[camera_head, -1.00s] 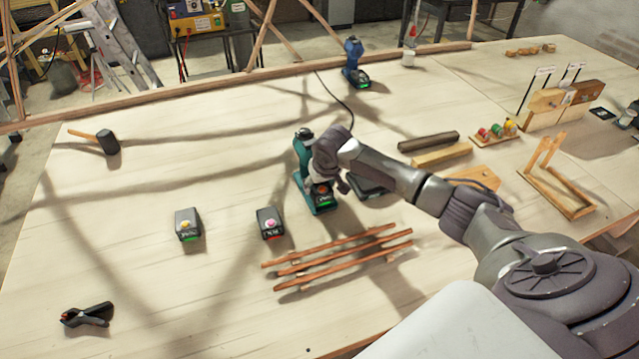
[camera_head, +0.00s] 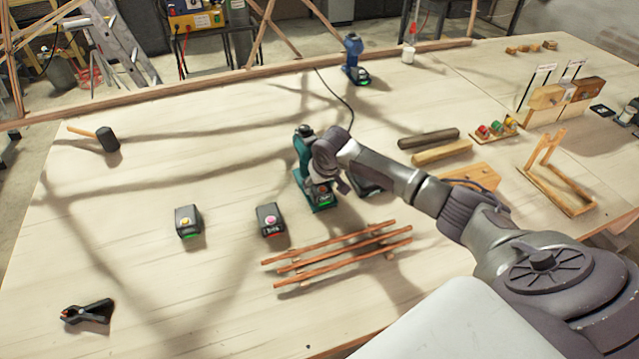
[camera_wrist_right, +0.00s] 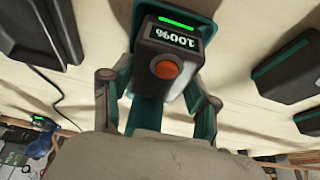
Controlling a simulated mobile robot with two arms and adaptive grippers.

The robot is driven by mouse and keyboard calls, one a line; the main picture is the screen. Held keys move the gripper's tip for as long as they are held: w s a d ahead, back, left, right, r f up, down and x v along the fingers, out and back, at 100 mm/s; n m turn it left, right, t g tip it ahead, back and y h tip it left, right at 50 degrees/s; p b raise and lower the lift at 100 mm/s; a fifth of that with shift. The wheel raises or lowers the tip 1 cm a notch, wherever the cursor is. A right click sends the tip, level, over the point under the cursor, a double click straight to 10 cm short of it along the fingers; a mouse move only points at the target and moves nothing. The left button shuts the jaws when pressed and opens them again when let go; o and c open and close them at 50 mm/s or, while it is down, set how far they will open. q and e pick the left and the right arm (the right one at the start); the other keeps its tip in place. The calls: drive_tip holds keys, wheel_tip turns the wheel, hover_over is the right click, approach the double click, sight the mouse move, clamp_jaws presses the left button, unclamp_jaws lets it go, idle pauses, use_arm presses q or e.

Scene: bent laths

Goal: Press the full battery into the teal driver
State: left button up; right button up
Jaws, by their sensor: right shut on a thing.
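The teal driver (camera_head: 302,146) stands on the table in the middle of the head view, partly hidden by my right arm. The full battery (camera_head: 321,195) is dark with a lit green strip and sits at the driver's foot. My right gripper (camera_wrist_right: 158,88) is shut on the battery, one finger on each side. I cannot tell whether the battery is fully seated. My left gripper is not in view.
Two other batteries, one with a yellow button (camera_head: 187,221) and one with a pink button (camera_head: 270,219), lie to the left. Reddish laths (camera_head: 340,255) lie in front. A dark item lies partly hidden behind my arm. A blue driver (camera_head: 354,62) stands at the back.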

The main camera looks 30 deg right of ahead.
drive_tip(key=shift+f, duration=0.45)
idle(0.6)
drive_tip(key=o, duration=1.7)
wheel_tip(320, 180, up, 7)
drive_tip(key=p, duration=0.7)
drive_tip(key=shift+p, duration=0.3)
drive_tip(key=shift+f, duration=0.1)
